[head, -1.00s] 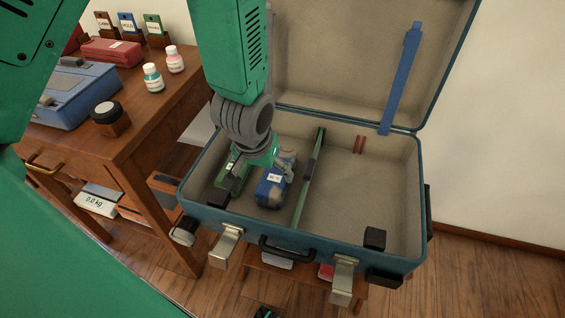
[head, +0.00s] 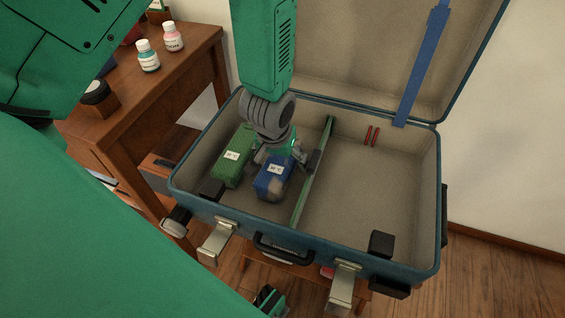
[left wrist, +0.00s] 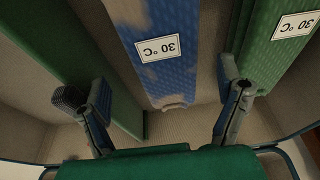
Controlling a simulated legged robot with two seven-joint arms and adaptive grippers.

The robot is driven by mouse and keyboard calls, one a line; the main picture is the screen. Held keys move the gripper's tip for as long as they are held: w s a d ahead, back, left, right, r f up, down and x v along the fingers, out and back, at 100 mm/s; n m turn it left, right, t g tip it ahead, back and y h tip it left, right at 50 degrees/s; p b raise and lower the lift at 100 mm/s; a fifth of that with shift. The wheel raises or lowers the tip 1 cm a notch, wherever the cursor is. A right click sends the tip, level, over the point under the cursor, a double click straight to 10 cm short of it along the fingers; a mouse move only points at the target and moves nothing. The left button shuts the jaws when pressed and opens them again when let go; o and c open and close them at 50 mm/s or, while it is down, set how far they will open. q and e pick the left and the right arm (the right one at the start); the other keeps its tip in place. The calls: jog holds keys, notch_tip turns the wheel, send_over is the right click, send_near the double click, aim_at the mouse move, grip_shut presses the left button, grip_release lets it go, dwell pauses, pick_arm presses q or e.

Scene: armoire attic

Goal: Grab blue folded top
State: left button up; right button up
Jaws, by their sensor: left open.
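The blue folded top (head: 271,182), with brown-grey patches and a white "30 °C" label, lies in the left half of the open suitcase. It also shows in the left wrist view (left wrist: 178,72). My left gripper (head: 284,158) is just above it, at its far end, pointing down. In the left wrist view the gripper (left wrist: 163,100) is open, one finger on each side of the blue top, with visible gaps. Contact is not visible. The arm hides part of the top's far end in the head view. My right gripper is not in view.
A green folded top (head: 234,160) lies left of the blue one. A green divider (head: 312,180) stands close on the right. The suitcase (head: 430,190) has raised walls; its right half is mostly clear. A wooden desk (head: 190,70) with bottles stands at left.

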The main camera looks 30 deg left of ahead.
aim_at(280, 160)
pick_arm(q)
jog(key=b+x, duration=0.1)
jog(key=x, duration=0.1)
jog(key=b+x, duration=0.1)
jog(key=x, duration=0.2)
jog(key=shift+w+a+f+b, duration=0.1)
jog(key=shift+a+f+b, duration=0.15)
jog(key=shift+a+b, duration=0.2)
jog(key=shift+d+r, duration=0.2)
jog(key=shift+d, duration=0.1)
jog(key=c, duration=1.3)
